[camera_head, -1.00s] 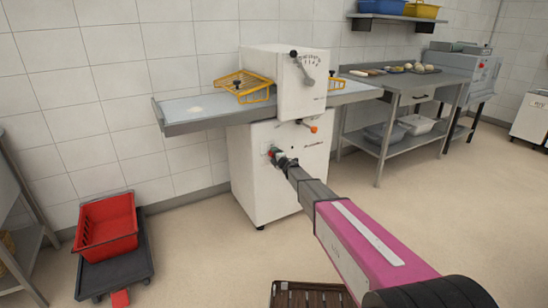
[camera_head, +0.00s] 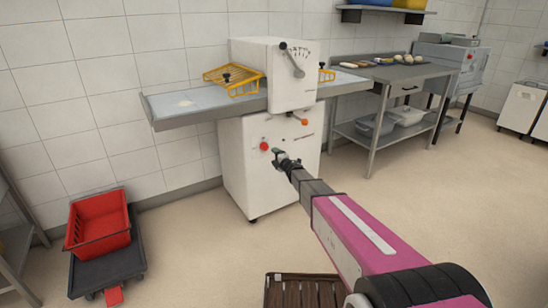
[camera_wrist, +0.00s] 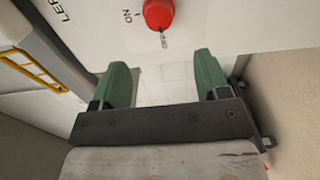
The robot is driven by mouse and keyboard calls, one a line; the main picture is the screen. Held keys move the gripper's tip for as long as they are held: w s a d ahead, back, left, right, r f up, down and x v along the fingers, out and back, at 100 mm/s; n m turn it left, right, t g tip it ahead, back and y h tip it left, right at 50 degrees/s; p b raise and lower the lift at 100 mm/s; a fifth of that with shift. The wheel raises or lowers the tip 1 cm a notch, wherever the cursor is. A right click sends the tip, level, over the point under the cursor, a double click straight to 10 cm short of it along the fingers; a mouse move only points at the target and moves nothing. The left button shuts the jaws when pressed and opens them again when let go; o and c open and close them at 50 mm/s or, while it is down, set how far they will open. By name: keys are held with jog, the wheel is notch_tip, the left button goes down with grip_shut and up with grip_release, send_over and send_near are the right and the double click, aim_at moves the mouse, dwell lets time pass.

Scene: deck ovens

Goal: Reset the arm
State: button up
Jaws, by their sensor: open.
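My gripper (camera_head: 283,158) is in front of the white dough sheeter (camera_head: 262,160), close to its lower front panel. In the wrist view, the gripper (camera_wrist: 163,88) has its two green fingers spread wide with nothing between them. A red knob (camera_head: 264,146) sits on the panel to the left of the gripper tip. In the wrist view the red knob (camera_wrist: 158,14) lies beyond the fingers at the top, apart from them, beside an "ON" mark. My arm reaches in from the lower right.
A red crate (camera_head: 99,236) sits on a dark dolly (camera_head: 108,268) at the left. The sheeter's wing (camera_head: 190,106) juts out left at mid height. A steel table (camera_head: 388,76) with food stands at the right. A brown slatted crate (camera_head: 300,278) is at the bottom. Floor between is clear.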

jog(key=s+d+f+m+g+h, duration=0.2)
jog(key=s+d+m+g+h, duration=0.2)
jog(key=s+d+m+h, duration=1)
jog(key=s+d+m+g+y, duration=0.1)
jog(key=s+d+m+g, duration=0.2)
jog(key=s, duration=0.7)
jog(key=s+d+m+g+y, duration=0.1)
jog(key=s+d+m+g, duration=0.2)
jog(key=s, duration=0.7)
jog(key=s+d+m+g+y, duration=0.2)
jog(key=s+m+g, duration=0.3)
jog(key=s, duration=0.5)
jog(key=shift+s+d+f, duration=0.2)
jog(key=shift+d+f, duration=0.1)
jog(key=shift+d, duration=0.5)
